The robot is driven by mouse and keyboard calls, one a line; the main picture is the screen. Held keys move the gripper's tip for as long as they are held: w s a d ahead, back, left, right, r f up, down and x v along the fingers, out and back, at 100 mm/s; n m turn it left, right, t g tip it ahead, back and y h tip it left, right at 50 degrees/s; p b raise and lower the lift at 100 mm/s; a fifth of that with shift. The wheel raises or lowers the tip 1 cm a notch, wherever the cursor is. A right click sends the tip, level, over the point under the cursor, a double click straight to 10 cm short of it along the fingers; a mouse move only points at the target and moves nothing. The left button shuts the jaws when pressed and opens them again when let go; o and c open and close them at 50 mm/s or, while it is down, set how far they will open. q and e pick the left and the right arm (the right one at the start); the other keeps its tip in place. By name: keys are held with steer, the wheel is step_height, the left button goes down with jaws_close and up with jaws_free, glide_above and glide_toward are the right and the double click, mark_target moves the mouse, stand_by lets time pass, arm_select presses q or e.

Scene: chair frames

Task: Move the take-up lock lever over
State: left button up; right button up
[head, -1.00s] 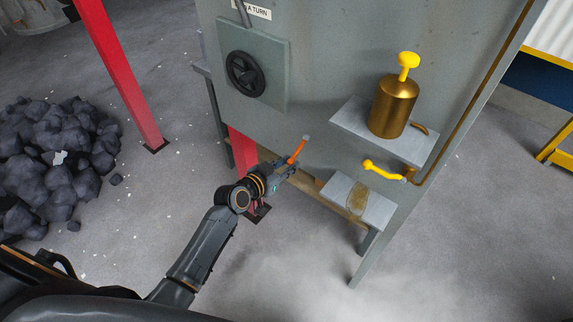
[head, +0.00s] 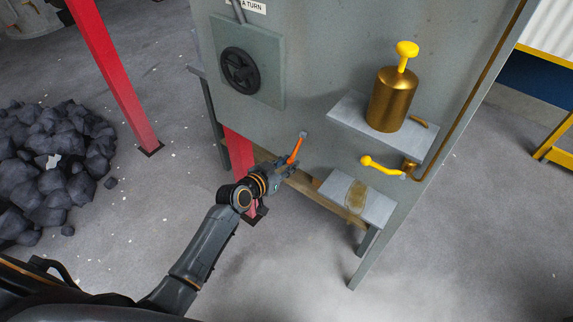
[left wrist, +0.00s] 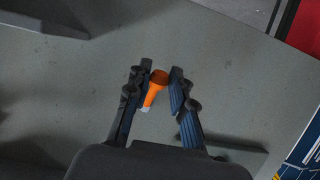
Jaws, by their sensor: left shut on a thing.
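The take-up lock lever (head: 296,149) is a short orange handle on the grey machine panel. It hangs from a small grey pivot, with its lower end leaning down and left. My left gripper (head: 288,167) is shut on its lower end. In the left wrist view, the orange lever (left wrist: 155,88) sits between the two dark fingers (left wrist: 159,76). The fingers hide part of the lever's end in the head view. My right gripper is not in view.
A black handwheel (head: 240,70) is on the panel, up left. A brass pot with a yellow knob (head: 391,98) stands on a shelf at right, above a yellow crank handle (head: 380,165) and a lower ledge (head: 375,205). A red post (head: 115,80) and coal pile (head: 50,165) are left.

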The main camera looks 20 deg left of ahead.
arm_select(q)
steer(key=shift+w+d+f+b, duration=0.2)
steer(key=shift+w+f+b, duration=0.2)
steer(key=shift+f+b, duration=0.05)
steer(key=shift+w+d+f+b, duration=0.15)
steer(key=shift+w+f+b, duration=0.15)
steer(key=shift+w, duration=0.2)
steer(key=o, duration=0.9)
steer(key=shift+o, duration=0.2)
steer(key=shift+r, duration=0.1)
